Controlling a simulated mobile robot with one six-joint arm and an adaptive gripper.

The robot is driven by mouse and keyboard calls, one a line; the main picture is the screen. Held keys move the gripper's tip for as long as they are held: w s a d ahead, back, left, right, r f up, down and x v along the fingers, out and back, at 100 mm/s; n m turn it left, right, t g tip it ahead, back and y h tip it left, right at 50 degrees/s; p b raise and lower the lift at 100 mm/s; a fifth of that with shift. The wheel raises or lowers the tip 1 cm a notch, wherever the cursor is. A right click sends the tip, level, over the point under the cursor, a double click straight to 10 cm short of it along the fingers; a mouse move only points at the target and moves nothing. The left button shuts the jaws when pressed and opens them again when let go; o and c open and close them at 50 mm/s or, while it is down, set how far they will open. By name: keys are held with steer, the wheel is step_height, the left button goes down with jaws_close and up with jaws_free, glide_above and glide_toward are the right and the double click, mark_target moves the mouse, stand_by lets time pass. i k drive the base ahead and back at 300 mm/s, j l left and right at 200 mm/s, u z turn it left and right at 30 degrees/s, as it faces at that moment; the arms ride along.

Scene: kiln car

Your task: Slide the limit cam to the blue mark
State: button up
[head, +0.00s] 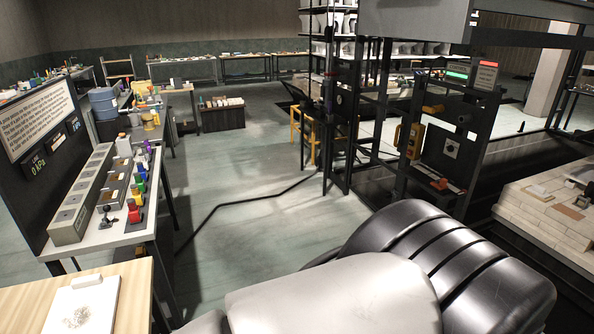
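An orange-red piece (438,184), which may be the limit cam, sits on a small ledge (455,191) low on a dark upright panel (463,165) right of centre. It is too small to make out its shape or what holds it. I cannot make out a blue mark on or beside the ledge. My gripper is not in view. Large grey and black links of my arm fill the lower middle and right foreground and hide the floor below the panel.
A yellow box (409,140) and a square plate with a knob (451,148) are by the panel. A brick-topped kiln car (540,222) stands at right. A bench (130,235) with coloured valves is at left. Open floor (250,230) lies between, crossed by a dark cable.

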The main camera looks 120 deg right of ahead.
mark_target(442, 186)
steer(key=z, duration=5.05)
steer(key=i, duration=1.35)
steer(key=i+l, duration=0.15)
steer(key=i, duration=2.5)
steer(key=u, duration=0.05)
